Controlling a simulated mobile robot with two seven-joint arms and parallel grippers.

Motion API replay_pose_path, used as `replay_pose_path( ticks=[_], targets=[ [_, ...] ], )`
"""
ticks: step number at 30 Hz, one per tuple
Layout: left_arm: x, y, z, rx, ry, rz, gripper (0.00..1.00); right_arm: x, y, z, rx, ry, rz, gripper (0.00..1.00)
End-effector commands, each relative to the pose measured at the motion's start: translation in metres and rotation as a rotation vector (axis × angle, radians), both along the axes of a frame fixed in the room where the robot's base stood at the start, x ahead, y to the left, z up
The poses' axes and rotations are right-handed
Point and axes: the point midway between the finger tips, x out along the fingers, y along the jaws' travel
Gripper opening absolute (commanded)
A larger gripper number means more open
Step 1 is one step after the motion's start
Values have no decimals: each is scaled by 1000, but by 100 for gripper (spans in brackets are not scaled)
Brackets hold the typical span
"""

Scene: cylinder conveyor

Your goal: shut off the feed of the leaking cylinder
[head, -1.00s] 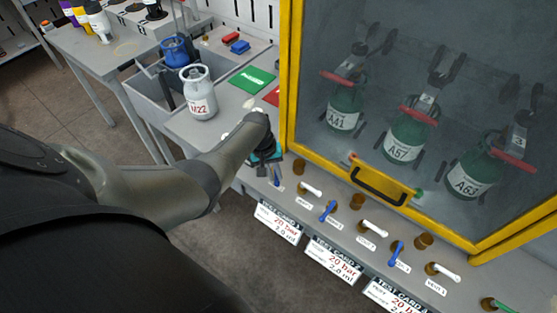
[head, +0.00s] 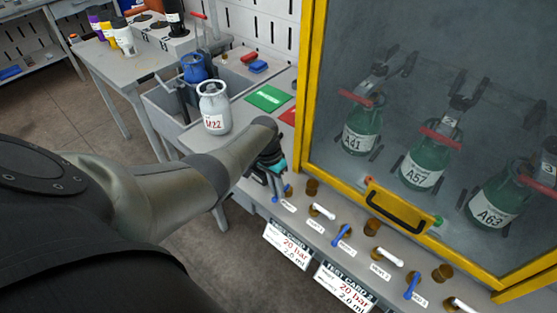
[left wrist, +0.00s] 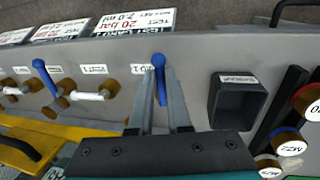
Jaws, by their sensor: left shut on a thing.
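Three green cylinders stand behind the glass of the yellow-framed cabinet in the head view: A41 (head: 360,139), A57 (head: 423,174) and A63 (head: 492,208). I cannot tell from the picture which one leaks. Blue and white valve handles line the grey ledge below. My left gripper (head: 279,190) is at the blue handle (head: 289,191) at the left end of the row. In the left wrist view my left gripper (left wrist: 168,92) is shut on that blue handle (left wrist: 159,66), whose round end shows beyond the fingers. My right gripper is out of view.
A white handle (head: 322,211) and another blue handle (head: 342,235) sit along the ledge, with brown knobs between. Test cards (head: 288,247) hang on its front. A dark open box (left wrist: 237,102) is beside the gripper.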

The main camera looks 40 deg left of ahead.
Motion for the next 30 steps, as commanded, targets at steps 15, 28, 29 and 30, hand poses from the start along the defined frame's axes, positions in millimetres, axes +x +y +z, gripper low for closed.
replay_pose_path(
  ticks=[15, 28, 29, 30],
  targets=[
    [-2, 1, -1, 1, 5, -30, 0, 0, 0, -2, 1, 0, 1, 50],
    [0, 1, 0, 1, 2, -27, 46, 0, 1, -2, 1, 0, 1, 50],
    [0, 1, 0, 1, 1, -27, 46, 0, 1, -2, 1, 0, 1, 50],
    [0, 1, 0, 1, 1, -27, 46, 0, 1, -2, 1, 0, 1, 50]
  ],
)
